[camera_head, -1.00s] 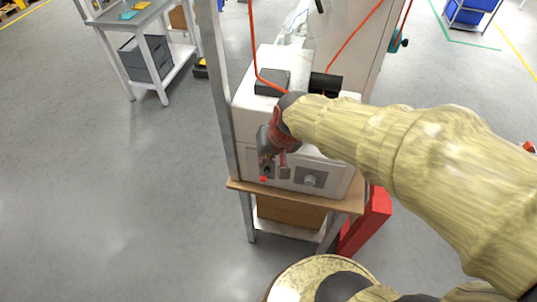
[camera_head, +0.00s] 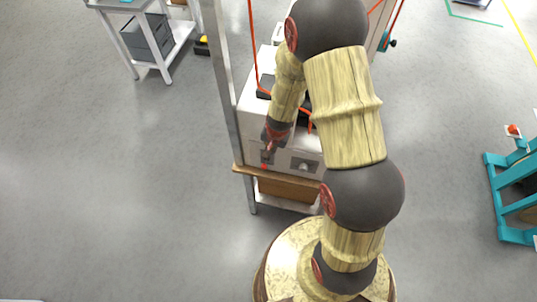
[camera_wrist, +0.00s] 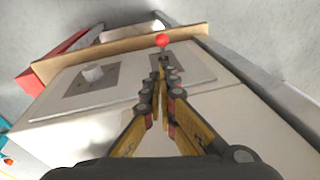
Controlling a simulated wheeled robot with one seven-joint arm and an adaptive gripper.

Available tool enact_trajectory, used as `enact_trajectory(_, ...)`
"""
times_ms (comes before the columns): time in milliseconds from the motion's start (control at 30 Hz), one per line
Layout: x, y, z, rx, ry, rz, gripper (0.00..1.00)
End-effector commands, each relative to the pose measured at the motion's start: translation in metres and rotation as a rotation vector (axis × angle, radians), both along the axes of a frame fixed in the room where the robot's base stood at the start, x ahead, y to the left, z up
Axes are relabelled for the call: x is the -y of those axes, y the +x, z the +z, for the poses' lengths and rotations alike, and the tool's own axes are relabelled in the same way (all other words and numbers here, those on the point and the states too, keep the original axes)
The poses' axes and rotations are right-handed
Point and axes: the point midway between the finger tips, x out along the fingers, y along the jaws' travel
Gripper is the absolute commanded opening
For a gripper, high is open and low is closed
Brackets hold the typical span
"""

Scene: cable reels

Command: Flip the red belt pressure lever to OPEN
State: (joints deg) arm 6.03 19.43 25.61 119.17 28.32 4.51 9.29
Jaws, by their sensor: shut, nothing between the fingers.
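The red belt pressure lever shows as a small red ball (camera_wrist: 162,40) on a short stem, on a grey plate (camera_wrist: 200,62) of the white machine's front panel. In the head view the red ball (camera_head: 264,167) sits low on the machine's front, just below my gripper (camera_head: 268,152). In the wrist view my gripper (camera_wrist: 161,72) is shut and empty, with its fingertips in front of the lever's stem. I cannot tell whether they touch it. The fingers partly hide the lever's base, and no OPEN marking is readable.
A grey knob (camera_wrist: 93,73) on a second plate is beside the lever. A wooden ledge (camera_wrist: 125,43) runs along the panel's edge. A metal post (camera_head: 225,85) stands left of the machine. A teal frame (camera_head: 510,195) stands far right. The floor on the left is clear.

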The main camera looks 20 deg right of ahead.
Motion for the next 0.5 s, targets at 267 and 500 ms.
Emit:
enact_trajectory(267,0.0,0.0,-0.002,0.001,0.001,0.001,0.0)
enact_trajectory(500,-0.001,0.005,-0.03,-0.001,0.0,0.002,0.0)
